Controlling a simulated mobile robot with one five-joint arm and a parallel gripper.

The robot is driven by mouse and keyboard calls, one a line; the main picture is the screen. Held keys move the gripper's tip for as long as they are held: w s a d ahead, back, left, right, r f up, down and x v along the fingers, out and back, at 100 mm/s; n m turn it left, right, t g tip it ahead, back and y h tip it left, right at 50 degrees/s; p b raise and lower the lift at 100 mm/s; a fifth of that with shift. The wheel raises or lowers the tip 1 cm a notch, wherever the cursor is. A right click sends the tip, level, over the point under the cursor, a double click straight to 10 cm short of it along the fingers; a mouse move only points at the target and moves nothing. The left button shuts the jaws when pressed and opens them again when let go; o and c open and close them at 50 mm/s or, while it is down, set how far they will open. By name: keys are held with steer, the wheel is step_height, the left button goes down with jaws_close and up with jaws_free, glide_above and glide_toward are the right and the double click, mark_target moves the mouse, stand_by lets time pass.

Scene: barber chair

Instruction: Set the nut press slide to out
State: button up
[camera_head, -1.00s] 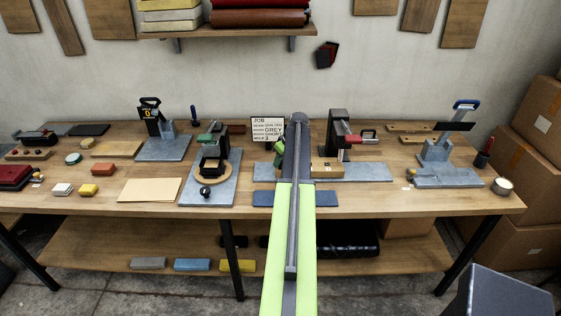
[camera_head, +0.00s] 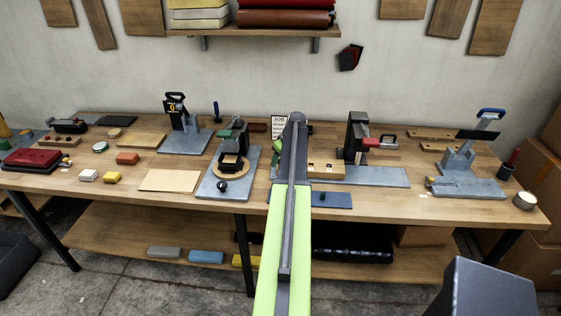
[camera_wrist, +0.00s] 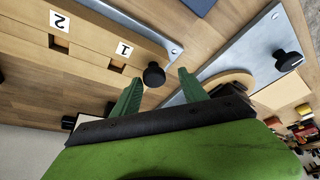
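In the head view a black press with a red part (camera_head: 357,140) stands on a long grey plate (camera_head: 385,177). A light wooden block (camera_head: 328,168) sits at this plate's left part. The wrist view shows wood pieces labelled 1 and 2 (camera_wrist: 90,42) beside a round black knob (camera_wrist: 154,74). I cannot tell for sure which part is the nut press slide. My gripper (camera_wrist: 158,85) is open, its green fingers apart, with the black knob showing between the fingertips. I cannot tell if they touch it.
Left of my arm, another grey plate (camera_head: 243,160) carries a round wooden disc and a black knob (camera_head: 221,186), which also shows in the wrist view (camera_wrist: 288,60). A blue pad (camera_head: 340,200) lies at the front. A clamp stand (camera_head: 458,160) is at the right.

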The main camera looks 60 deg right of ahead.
steer(key=shift+s, duration=0.15)
steer(key=shift+r, duration=0.25)
steer(key=p+v, duration=1.6)
steer(key=v, duration=0.1)
